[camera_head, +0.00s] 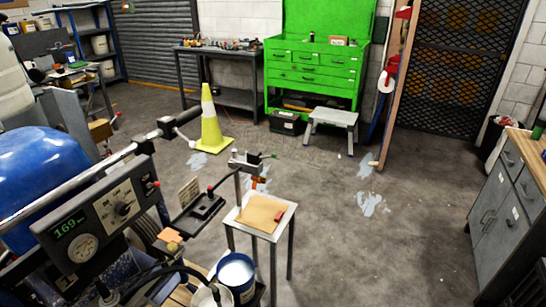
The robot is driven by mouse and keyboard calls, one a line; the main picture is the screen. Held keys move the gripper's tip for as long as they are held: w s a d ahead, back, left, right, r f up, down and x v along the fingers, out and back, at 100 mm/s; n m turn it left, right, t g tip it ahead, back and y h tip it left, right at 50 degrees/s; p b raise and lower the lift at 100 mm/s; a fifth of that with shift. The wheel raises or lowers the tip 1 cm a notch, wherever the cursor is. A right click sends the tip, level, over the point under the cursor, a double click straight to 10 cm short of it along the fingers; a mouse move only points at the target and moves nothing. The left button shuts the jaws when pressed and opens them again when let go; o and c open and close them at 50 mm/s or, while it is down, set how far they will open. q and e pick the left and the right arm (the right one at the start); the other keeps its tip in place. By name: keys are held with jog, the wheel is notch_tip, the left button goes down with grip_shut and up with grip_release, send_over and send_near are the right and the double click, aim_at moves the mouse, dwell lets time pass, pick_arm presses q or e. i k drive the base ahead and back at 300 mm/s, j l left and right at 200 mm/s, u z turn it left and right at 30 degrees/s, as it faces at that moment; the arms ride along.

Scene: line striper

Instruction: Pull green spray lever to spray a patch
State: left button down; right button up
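The line striper stands at the left, with a blue rounded body (45,170), a long handlebar (100,168) and a dark control panel (105,215) with a green "169" display. A small grey and black lever assembly (244,161) sits on a thin post near the middle. Its short lever has a green tip (272,155) pointing right. An orange part shows just below it. Pale paint patches lie on the floor, one at the right (371,203) and one farther back (366,168). Neither of my grippers shows in the head view.
A small metal stand (284,230) with a tan sheet (261,213) is in front of the post. A paint bucket (238,275) is at the bottom. Behind are a yellow cone (211,125), a step stool (331,126) and a green tool cabinet (312,75). The right-centre floor is mostly free.

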aim_at(274, 155)
jog(key=l+u, duration=0.1)
jog(key=u, duration=0.3)
jog(key=i+l+u, duration=0.1)
jog(key=u, duration=0.35)
jog(key=l+u, duration=0.15)
jog(key=u, duration=0.25)
jog(key=i+l+u, duration=0.1)
jog(key=l+u, duration=0.25)
jog(key=l, duration=0.8)
jog(key=l+u, duration=0.4)
jog(key=l, duration=0.7)
